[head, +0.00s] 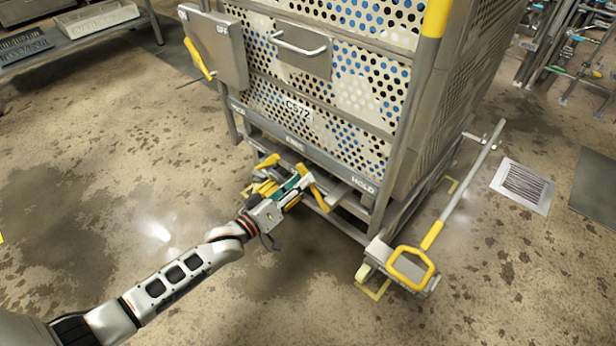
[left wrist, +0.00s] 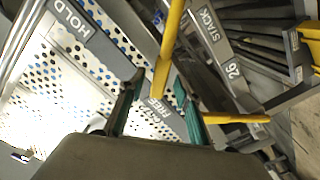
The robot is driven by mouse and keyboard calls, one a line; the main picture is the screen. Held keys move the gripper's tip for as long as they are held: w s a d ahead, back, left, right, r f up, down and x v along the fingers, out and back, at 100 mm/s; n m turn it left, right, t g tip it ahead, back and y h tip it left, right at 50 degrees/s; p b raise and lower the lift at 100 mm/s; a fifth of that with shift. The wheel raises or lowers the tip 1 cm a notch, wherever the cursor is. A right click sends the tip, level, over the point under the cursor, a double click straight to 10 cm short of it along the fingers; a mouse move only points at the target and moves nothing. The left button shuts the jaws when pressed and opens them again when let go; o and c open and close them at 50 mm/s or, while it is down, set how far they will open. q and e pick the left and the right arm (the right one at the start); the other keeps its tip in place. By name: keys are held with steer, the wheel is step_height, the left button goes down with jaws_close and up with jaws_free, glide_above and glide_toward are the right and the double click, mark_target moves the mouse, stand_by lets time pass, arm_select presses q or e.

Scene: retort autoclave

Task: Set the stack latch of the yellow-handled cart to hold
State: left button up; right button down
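The cart carries a perforated metal stack (head: 335,75) of blue and white layers. Its low front rail bears a FREE label (head: 293,143) in the middle and a HOLD label (head: 362,186) towards the right. Yellow bars (head: 318,195) show at the rail beside my left gripper (head: 294,180). In the left wrist view, a yellow lever (left wrist: 171,38) reaches down between the spread fingers of my left gripper (left wrist: 158,84), its end by the FREE label (left wrist: 157,108). The fingers stand apart from each other; contact with the lever is unclear. My right gripper is not in view.
A yellow-gripped tow bar (head: 415,265) stands at the cart's front right corner. A grey box with a yellow lever (head: 197,58) hangs at its upper left. The left wrist view shows a STACK 26 plate (left wrist: 222,45).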

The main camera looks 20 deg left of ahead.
arm_select(q)
steer(key=x, duration=0.3)
steer(key=shift+b, duration=0.35)
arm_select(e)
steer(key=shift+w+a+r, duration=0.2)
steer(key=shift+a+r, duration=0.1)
arm_select(q)
jaws_close()
steer(key=shift+d+r, duration=0.1)
steer(key=shift+d, duration=0.05)
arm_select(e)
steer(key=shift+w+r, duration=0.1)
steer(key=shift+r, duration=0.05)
